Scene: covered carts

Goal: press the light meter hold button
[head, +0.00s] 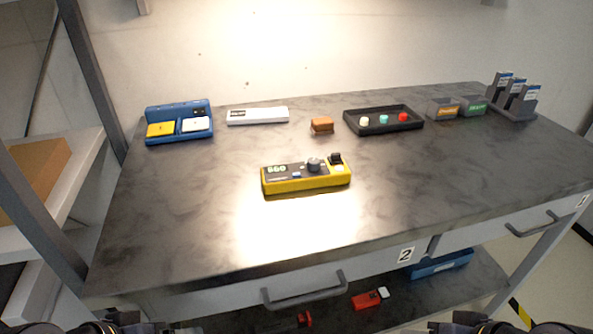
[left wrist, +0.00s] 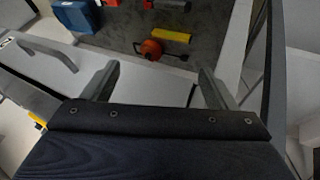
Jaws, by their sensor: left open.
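The light meter is probably the yellow handheld device (head: 269,187) near the middle of the bench in the head view. It lies flat, with a display at its left, a small blue button (head: 297,175), a dark round dial (head: 315,164) and a black part at its right end. The button labels are too small to read. My left gripper (left wrist: 157,85) is open and empty in the left wrist view, in front of the bench and facing its lower shelf, away from the meter. Only dark parts of my arms show along the bottom of the head view; the right gripper's fingers do not show.
Along the bench back stand a blue case (head: 180,109), a white box (head: 258,116), a brown block (head: 321,125), a black tray (head: 384,131) with three coloured knobs, and a grey holder (head: 517,113). Bare bench surrounds the meter. Drawer handles (head: 305,296) stick out in front.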

